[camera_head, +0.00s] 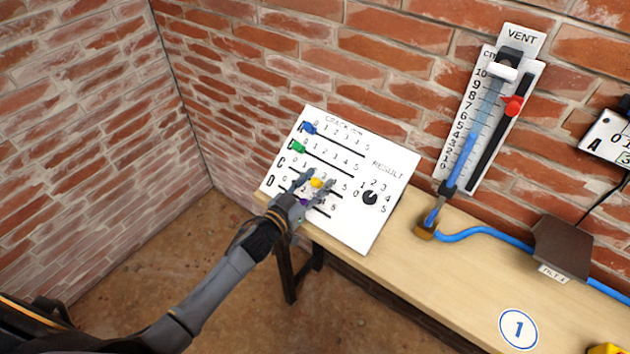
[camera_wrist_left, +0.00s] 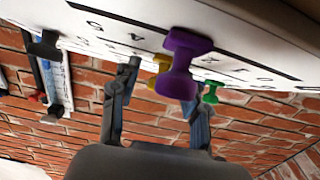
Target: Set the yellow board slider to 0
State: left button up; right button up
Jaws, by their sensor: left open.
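The white board (camera_head: 385,160) has slots lettered down its left side, with coloured sliders. The yellow slider (camera_head: 317,183) sits partway along its slot, right of that row's low numbers; its exact reading is hidden by my fingers. My left gripper (camera_head: 317,182) is open at the board, its fingers on either side of the yellow slider; contact is unclear. In the left wrist view the yellow slider (camera_wrist_left: 159,70) shows between my open fingers (camera_wrist_left: 160,85), partly behind the purple slider (camera_wrist_left: 183,62). My right gripper is out of view.
The blue slider (camera_head: 309,128) and green slider (camera_head: 298,147) stand at the left of the upper rows. The purple slider (camera_head: 304,203) is close below my left fingers. A dial (camera_head: 370,198) is on the board's right. The wooden bench (camera_head: 440,280) carries a blue hose (camera_head: 490,235).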

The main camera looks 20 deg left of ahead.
pick_arm(q)
grip_shut()
jog(key=b, duration=0.1)
send_near(296, 155)
jog(key=x, duration=0.5)
jog(key=shift+d+r, duration=0.1)
grip_release()
